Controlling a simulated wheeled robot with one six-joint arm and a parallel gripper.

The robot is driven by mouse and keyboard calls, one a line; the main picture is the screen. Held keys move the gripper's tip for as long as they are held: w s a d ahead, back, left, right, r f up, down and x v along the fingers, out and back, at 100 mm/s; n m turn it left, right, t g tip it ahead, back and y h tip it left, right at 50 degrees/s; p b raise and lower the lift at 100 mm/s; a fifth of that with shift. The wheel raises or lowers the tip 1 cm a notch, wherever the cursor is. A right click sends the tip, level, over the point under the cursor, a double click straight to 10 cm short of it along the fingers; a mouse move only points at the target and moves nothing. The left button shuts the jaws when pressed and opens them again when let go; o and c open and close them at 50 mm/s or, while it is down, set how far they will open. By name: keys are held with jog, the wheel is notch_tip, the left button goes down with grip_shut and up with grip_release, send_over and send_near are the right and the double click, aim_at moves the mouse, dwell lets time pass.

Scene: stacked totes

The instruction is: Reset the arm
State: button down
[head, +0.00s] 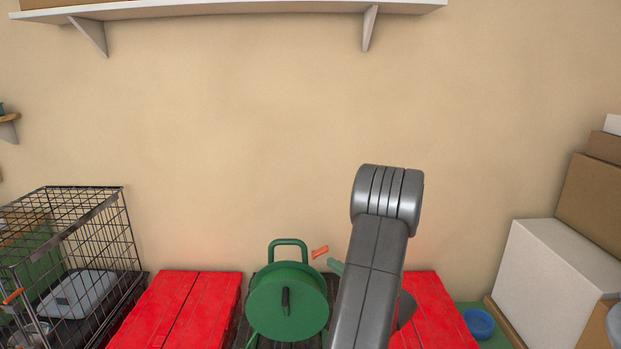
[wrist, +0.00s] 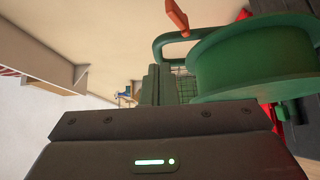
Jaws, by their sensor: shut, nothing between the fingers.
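A green reel (head: 287,303) with a looped handle stands just left of the arm. The reel also fills the upper right of the wrist view (wrist: 255,68), close beside the fingers; I cannot tell the exact gap.
Red tote lids (head: 180,305) (head: 437,312) lie on both sides of the reel. A wire cage (head: 75,255) stands left. White (head: 555,290) and brown boxes (head: 590,205) are stacked right, near a blue bowl (head: 479,323). A shelf (head: 230,8) crosses above; the wall between is clear.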

jog(key=shift+w+a, duration=0.1)
dwell(0.3)
jog(key=w+m+t+b, duration=0.1)
jog(key=b, duration=0.2)
jog(key=w+a+f+m+t+b, duration=0.1)
jog(key=w+b, duration=0.1)
jog(key=b, duration=0.2)
jog(key=w+a+f+m+b, duration=0.1)
jog(key=w+m+b, duration=0.1)
jog(key=b, duration=0.2)
jog(key=shift+f+t, duration=0.25)
jog(key=shift+t, duration=0.15)
